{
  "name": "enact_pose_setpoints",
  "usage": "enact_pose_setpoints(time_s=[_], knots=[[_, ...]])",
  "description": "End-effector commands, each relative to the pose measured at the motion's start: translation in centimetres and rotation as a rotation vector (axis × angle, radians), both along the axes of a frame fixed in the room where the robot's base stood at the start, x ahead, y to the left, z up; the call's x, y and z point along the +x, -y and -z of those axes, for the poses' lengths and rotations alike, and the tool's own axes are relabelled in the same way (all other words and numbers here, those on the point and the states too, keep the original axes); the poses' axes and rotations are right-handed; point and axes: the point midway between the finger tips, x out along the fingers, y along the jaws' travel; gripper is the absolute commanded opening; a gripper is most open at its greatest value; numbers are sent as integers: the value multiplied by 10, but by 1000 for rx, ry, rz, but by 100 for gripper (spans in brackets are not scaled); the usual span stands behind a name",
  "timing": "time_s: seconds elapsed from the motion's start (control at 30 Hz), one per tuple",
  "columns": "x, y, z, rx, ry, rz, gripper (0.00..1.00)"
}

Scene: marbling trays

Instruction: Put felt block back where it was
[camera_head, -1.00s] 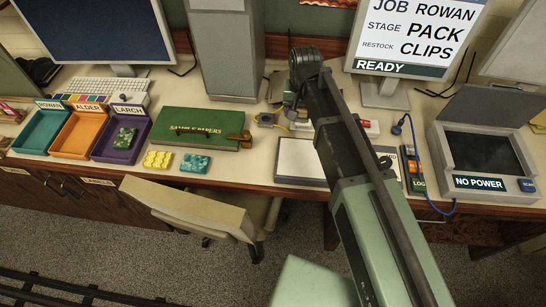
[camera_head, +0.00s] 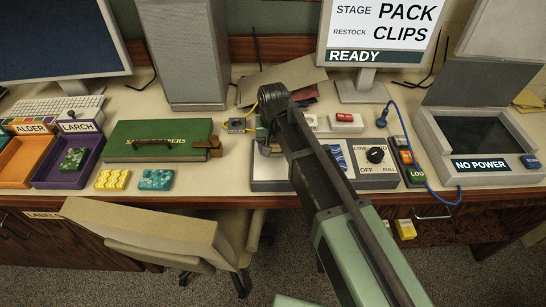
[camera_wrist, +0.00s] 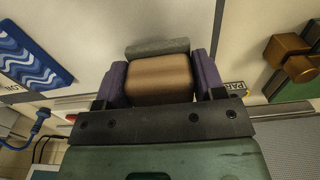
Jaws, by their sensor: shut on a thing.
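The felt block (camera_wrist: 158,82), a brown block with a grey felt layer on its far side, sits between the purple pads of my gripper (camera_wrist: 161,72) in the wrist view. The pads press on both its sides. Under and beyond it are pale surfaces; I cannot tell its height above them. In the head view my arm covers most of the gripper and the block. The gripper end is near the grey-edged panel (camera_head: 268,185), left of the blue wave-patterned piece (camera_head: 337,157). This piece also shows at left in the wrist view (camera_wrist: 32,58).
The green sample papers box (camera_head: 125,138) with a brass clasp (camera_head: 207,147) stands left of my gripper. Yellow (camera_head: 112,180) and teal (camera_head: 155,180) blocks lie before it. The purple Larch tray (camera_head: 48,178) is farther left. A no-power device (camera_head: 490,178) stands at right.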

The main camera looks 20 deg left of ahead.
Motion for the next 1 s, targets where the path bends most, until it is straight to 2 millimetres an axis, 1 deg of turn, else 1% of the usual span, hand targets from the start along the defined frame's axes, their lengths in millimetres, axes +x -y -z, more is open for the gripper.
enact_pose_setpoints(time_s=[0.03,0.07,0.1,0.2,0.3,0.47,0.5,0.63,0.87,0.93,1.0], knots=[[0,0,22,0,0,0,41],[0,0,26,0,0,0,41],[0,0,28,0,0,0,41],[0,0,22,0,0,0,41],[0,0,22,0,0,0,41],[0,0,27,0,0,0,41],[0,0,25,0,0,0,69],[0,0,25,0,0,0,89],[0,0,25,0,0,0,89],[0,0,22,0,0,0,89],[0,0,16,0,0,0,89]])
